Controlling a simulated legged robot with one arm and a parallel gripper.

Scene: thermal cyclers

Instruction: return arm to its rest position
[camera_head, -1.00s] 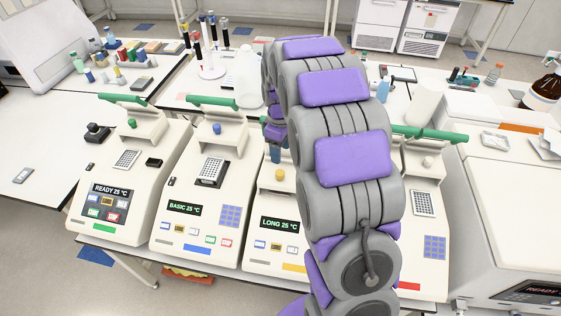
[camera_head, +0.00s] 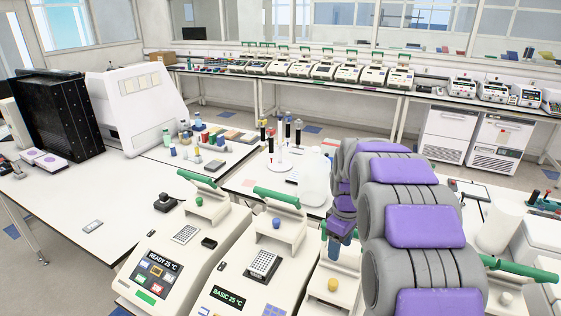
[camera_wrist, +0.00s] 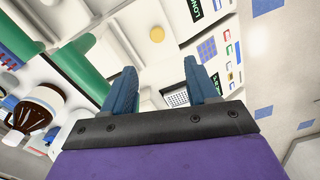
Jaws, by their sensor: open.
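My arm, grey and purple, rises on the right side of the head view. My gripper (camera_head: 337,240) hangs at its far end, its blue fingers partly hidden by the arm, above the third thermal cycler (camera_head: 325,295). In the wrist view my gripper (camera_wrist: 162,82) is open, with two separate blue fingers and nothing held between them. Beyond the fingers a white cycler shows a yellow knob (camera_wrist: 156,34), a sample block (camera_wrist: 177,98) and a keypad (camera_wrist: 207,48).
The READY cycler (camera_head: 156,270) and BASIC cycler (camera_head: 240,265) stand left of my arm, green lid handles raised. Another green handle (camera_head: 520,270) is at right. The left table is mostly bare (camera_head: 75,195).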

